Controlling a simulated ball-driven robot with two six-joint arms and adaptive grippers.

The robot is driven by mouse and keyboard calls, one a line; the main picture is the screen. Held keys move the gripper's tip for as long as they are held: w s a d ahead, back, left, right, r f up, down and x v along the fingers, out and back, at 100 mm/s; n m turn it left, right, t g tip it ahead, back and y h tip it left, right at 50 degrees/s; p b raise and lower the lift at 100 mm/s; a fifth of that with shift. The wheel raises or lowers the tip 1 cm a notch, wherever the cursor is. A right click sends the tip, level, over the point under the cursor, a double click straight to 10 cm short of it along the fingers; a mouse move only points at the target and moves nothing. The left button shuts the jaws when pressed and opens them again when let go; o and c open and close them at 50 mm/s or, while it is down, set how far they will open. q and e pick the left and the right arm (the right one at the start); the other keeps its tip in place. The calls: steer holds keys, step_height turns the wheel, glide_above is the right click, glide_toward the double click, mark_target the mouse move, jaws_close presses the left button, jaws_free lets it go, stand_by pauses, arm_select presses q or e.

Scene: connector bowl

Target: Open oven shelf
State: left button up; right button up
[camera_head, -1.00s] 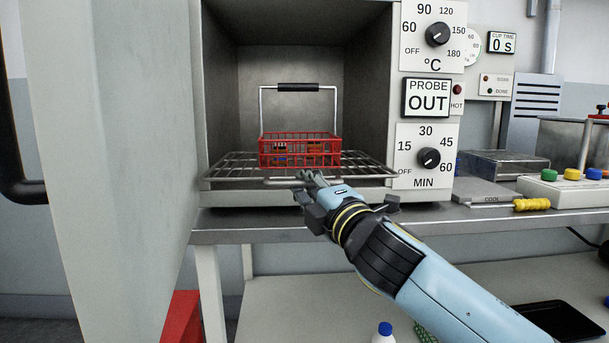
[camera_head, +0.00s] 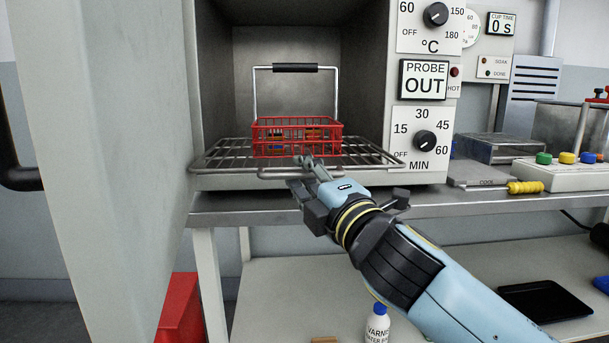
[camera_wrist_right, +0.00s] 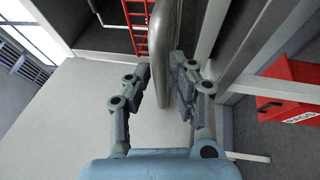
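The oven shelf (camera_head: 215,158) is a wire rack that sticks a little out of the open oven chamber, level. A red wire basket (camera_head: 297,136) with a tall handle stands on it. My right gripper (camera_head: 310,165) is at the middle of the shelf's front edge. My fingertips partly hide the bar in the head view. My left gripper is out of view.
The oven door (camera_head: 110,150) stands wide open on the left. A metal bench (camera_head: 440,201) carries the oven. A red box (camera_head: 180,310) and a bottle (camera_head: 377,325) are below. A yellow-handled tool (camera_head: 525,187) lies right of the oven.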

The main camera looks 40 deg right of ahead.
steer(key=shift+o, duration=0.8)
steer(key=v, duration=1.2)
